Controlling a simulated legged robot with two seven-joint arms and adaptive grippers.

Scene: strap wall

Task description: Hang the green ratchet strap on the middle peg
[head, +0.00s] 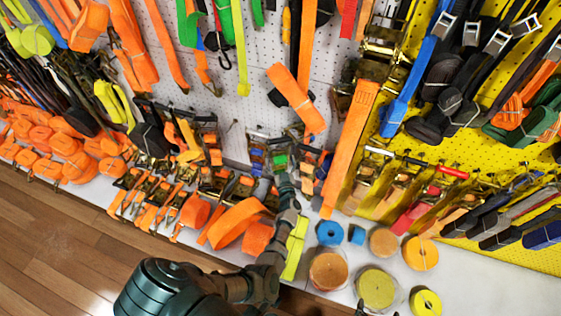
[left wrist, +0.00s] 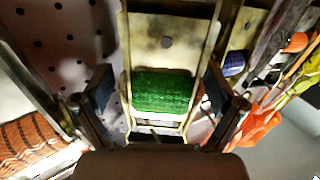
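The green ratchet strap (left wrist: 163,92) shows in the left wrist view as a rolled green webbing in a brass-coloured metal ratchet frame. In the head view it is a small green patch (head: 280,161) low on the white pegboard. My left gripper (head: 282,176) is just below it. In the left wrist view the left gripper's fingers (left wrist: 158,80) stand apart, one on each side of the green strap's frame. I cannot tell whether they touch it. A dark part at the bottom edge of the head view may belong to my right gripper. I cannot clearly pick out the middle peg.
A blue strap (left wrist: 234,64) in a similar frame is close on the right in the left wrist view. Orange straps (head: 237,222) lie on the white shelf (head: 480,285) at left. Webbing rolls (head: 328,270) stand at right. Straps crowd the white pegboard (head: 232,105) and yellow board.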

